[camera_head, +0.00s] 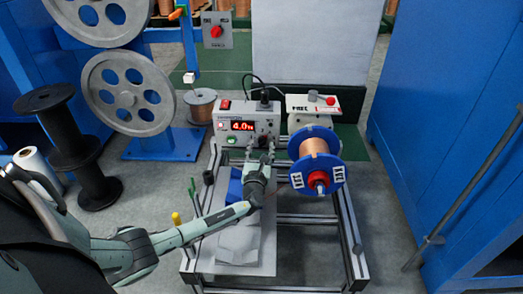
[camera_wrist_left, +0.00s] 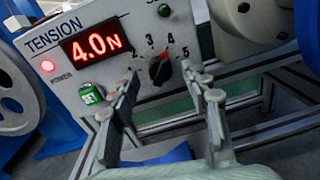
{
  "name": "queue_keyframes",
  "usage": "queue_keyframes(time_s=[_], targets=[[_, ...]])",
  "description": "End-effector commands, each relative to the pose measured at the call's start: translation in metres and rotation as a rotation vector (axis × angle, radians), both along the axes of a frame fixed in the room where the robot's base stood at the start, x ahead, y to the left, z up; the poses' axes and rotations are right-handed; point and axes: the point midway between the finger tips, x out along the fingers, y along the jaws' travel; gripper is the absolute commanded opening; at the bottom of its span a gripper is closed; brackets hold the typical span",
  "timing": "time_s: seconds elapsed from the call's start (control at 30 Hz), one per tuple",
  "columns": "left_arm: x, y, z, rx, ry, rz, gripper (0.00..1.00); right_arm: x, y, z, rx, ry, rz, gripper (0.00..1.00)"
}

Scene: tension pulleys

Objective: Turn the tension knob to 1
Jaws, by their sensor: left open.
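The tension box (camera_head: 247,118) is a light grey panel on the metal frame, and its red display (camera_wrist_left: 92,43) reads 4.0 N. The tension knob (camera_wrist_left: 187,72) is small and black with a reddish pointer, which points up near the 4 on its printed scale. The numbers 2 to 5 show; I cannot make out the 1. My left gripper (camera_head: 260,152) is open in front of the panel. In the left wrist view the left gripper's fingers (camera_wrist_left: 171,88) stand apart on either side of the knob, apparently not touching it. My right gripper is not in view.
A green SET button (camera_wrist_left: 91,95) is left of the fingers. A blue spool with copper wire (camera_head: 315,160) is close on the right. Frame bars (camera_head: 310,218) run below, and a blue cabinet (camera_head: 430,90) stands at right.

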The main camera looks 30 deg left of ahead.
Motion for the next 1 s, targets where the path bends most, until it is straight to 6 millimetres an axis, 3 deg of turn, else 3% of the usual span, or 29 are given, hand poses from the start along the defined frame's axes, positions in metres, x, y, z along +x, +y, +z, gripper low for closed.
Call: queue_keyframes(time_s=[0.37,0.77,1.0], targets=[[0.0084,0.0045,0.0002,-0.003,-0.001,0.001,0.47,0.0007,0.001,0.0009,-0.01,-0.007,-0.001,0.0],[0.0081,0.0044,0.0001,-0.003,-0.001,0.001,0.0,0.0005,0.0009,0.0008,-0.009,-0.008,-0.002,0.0],[0.008,0.0044,0.0,-0.016,-0.009,0.001,0.0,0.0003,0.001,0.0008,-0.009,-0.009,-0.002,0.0]])
